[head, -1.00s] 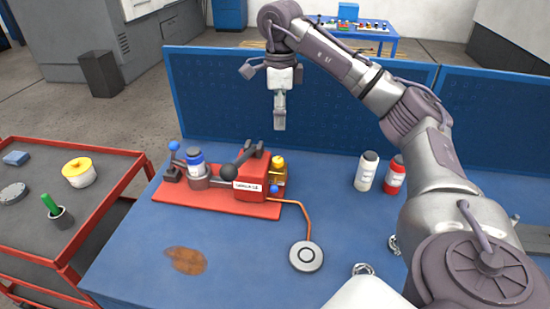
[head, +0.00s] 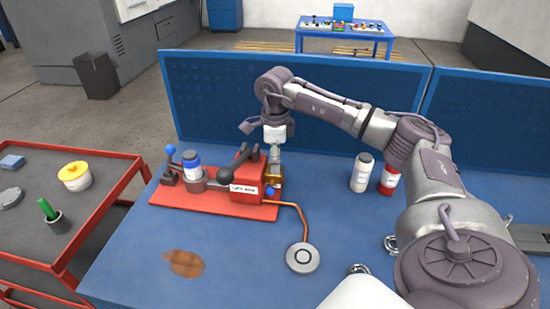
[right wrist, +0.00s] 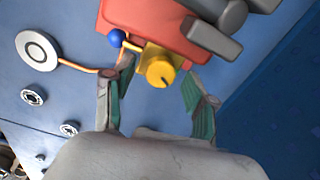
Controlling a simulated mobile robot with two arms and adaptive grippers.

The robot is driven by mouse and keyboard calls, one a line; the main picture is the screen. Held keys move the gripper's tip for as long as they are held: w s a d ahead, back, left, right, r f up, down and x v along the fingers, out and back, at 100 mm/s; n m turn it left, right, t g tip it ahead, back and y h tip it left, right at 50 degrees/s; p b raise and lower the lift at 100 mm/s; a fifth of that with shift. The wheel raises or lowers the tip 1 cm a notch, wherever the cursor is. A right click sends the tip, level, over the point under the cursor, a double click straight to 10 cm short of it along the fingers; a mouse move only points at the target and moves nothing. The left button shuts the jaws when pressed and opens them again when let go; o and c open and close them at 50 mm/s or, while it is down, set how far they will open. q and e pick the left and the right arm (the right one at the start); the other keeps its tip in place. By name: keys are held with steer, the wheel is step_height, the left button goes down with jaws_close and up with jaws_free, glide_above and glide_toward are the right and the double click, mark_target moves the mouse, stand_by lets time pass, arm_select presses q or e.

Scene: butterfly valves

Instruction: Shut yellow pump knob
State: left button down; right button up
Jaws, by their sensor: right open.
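The yellow pump knob (right wrist: 160,70) sits on a brass-coloured block at the end of the red pump (right wrist: 165,22) in the right wrist view. In the head view the yellow block (head: 275,178) shows beside the red pump body (head: 247,178), partly behind my gripper. My right gripper (right wrist: 155,82) is open, with one finger on each side of the knob's area. It points down over the yellow block in the head view (head: 276,158). I cannot tell whether the fingers touch it. My left gripper is not in view.
An orange hose runs from the pump to a round grey disc (head: 303,257). A white bottle (head: 361,173) and a red bottle (head: 390,178) stand to the right. A blue panel (head: 215,100) backs the bench. A red cart (head: 70,235) is at left.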

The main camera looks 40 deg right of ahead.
steer(key=shift+c, duration=0.3)
jaws_close()
steer(key=shift+m, duration=0.4)
steer(key=shift+r+m, duration=0.1)
steer(key=shift+m, duration=2.3)
steer(key=shift+o, duration=0.3)
jaws_free()
